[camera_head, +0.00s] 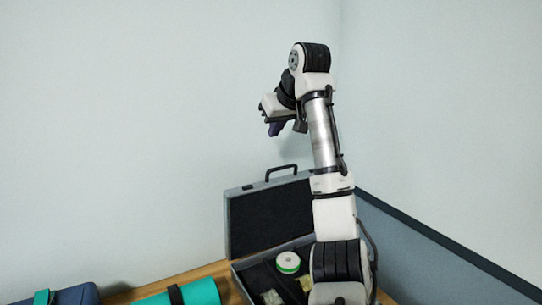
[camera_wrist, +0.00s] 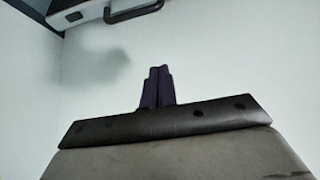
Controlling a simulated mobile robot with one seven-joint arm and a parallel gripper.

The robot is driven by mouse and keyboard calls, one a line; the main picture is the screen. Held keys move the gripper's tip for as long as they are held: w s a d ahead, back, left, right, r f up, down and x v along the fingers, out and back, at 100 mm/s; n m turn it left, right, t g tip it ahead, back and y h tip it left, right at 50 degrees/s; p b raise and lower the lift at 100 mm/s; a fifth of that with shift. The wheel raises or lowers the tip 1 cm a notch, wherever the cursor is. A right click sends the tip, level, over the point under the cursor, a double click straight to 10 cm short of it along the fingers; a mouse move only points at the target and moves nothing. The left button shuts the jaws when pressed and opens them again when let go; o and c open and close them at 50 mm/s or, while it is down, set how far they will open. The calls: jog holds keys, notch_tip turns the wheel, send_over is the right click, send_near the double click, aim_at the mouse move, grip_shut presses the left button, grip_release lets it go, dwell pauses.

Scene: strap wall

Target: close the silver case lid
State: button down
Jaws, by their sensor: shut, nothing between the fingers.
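The silver case stands open on the wooden surface in the head view. Its lid (camera_head: 268,217) is raised near upright, with a dark lining and a black handle (camera_head: 282,172) on its top edge. The case base (camera_head: 237,276) is partly hidden behind my arm. My gripper (camera_head: 274,130) is above the lid, apart from it, with its dark fingers pointing down. In the wrist view the fingers (camera_wrist: 158,72) are together with nothing between them. Part of the case lid (camera_wrist: 95,10) and its handle show at the top of the wrist view.
Inside the case lie a white and green roll (camera_head: 288,262) and small pale items. A teal roll (camera_head: 190,293) with a black strap and a blue case (camera_head: 62,295) are at the lower left. Pale walls meet in a corner behind. The air left of my gripper is clear.

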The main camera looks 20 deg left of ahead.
jog(key=f+p, duration=0.1)
jog(key=f, duration=0.2)
jog(key=w+a+f+p, duration=0.1)
jog(key=f, duration=0.1)
jog(key=w+f+p, duration=0.1)
jog(key=f+p, duration=0.1)
jog(key=f, duration=0.1)
jog(key=shift+w+a+f, duration=0.15)
jog(key=shift+a+f, duration=0.15)
jog(key=shift+f, duration=0.05)
jog(key=shift+s+d+f, duration=0.25)
jog(key=shift+s+d, duration=0.05)
jog(key=shift+s, duration=0.05)
